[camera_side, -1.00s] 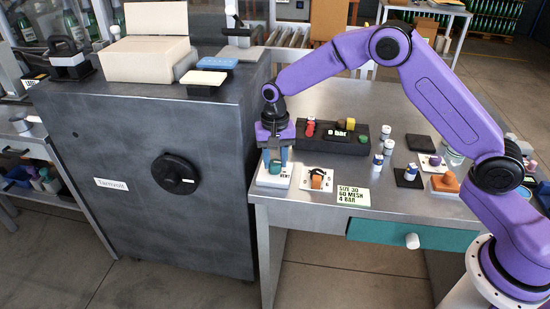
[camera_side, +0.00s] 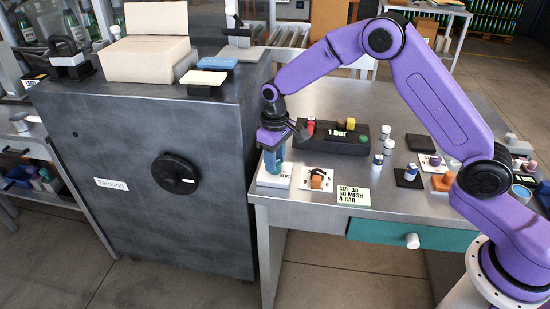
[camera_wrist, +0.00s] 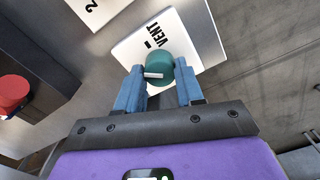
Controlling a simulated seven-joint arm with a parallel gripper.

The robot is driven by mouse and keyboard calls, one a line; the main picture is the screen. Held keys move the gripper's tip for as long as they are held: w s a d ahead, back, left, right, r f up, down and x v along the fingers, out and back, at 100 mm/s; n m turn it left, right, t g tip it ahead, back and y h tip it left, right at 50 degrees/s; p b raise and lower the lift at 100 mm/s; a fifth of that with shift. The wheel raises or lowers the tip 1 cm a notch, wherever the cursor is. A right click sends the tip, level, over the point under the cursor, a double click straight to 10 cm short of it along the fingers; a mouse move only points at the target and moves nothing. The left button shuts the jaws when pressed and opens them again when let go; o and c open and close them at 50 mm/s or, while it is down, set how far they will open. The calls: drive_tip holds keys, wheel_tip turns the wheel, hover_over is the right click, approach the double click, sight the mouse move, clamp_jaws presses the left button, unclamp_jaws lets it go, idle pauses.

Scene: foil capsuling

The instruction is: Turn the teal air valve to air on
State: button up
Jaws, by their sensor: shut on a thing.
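The teal air valve (camera_wrist: 160,66) is a round knob with a white pointer bar, on a white plate (camera_wrist: 206,38) marked VENT. In the wrist view the pointer lies towards the lower left of the knob, turned away from the VENT mark. My gripper (camera_wrist: 158,80) has its blue fingers on either side of the knob and is shut on it. In the side view my gripper (camera_side: 272,170) stands over the plate at the table's left corner and mostly hides the knob. The air-on mark is not visible.
A black box (camera_side: 358,146) with red, yellow and green buttons reads 1 bar. An orange-handled switch (camera_side: 317,178) and a note (camera_side: 353,197) sit to the right. A large grey cabinet (camera_side: 130,150) stands close on the left. Small canisters stand farther right.

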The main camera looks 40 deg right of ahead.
drive_tip(key=n, duration=0.4)
drive_tip(key=shift+n, duration=1.7)
drive_tip(key=o, duration=1)
drive_tip(key=shift+o, duration=0.2)
drive_tip(key=shift+r, duration=0.15)
wheel_tip(320, 180, up, 17)
drive_tip(key=shift+r, duration=0.1)
